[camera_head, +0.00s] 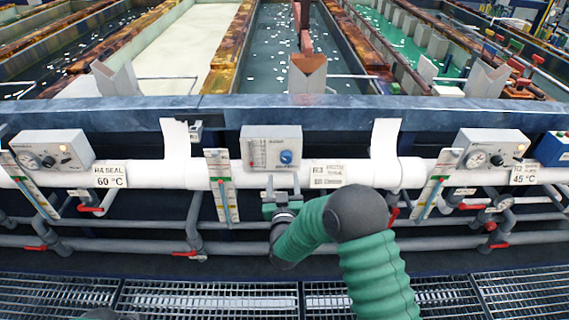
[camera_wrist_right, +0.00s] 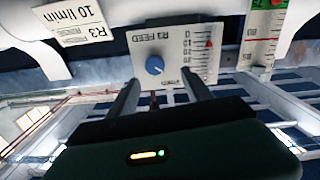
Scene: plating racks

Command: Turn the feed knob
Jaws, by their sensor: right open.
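The blue round feed knob (camera_head: 286,157) sits on the right part of a light grey box (camera_head: 258,134) on the white pipe in the head view. In the right wrist view the knob (camera_wrist_right: 155,65) shows on the panel marked R3 FEED (camera_wrist_right: 172,40), beside a printed scale with a red pointer. My right gripper (camera_head: 283,184) is just below the box in the head view. Its two fingers are apart and empty in the right wrist view (camera_wrist_right: 160,88), pointing toward the panel with the knob between their lines, apart from it. My left gripper is not in view.
The white pipe (camera_head: 250,175) runs across below the tank edge. Gauge boxes stand at left (camera_head: 52,150) and right (camera_head: 492,150). A sign reading 10 l/min (camera_wrist_right: 85,32) hangs beside the panel. Red-handled valves and grey pipes lie lower, above floor grating (camera_head: 210,298).

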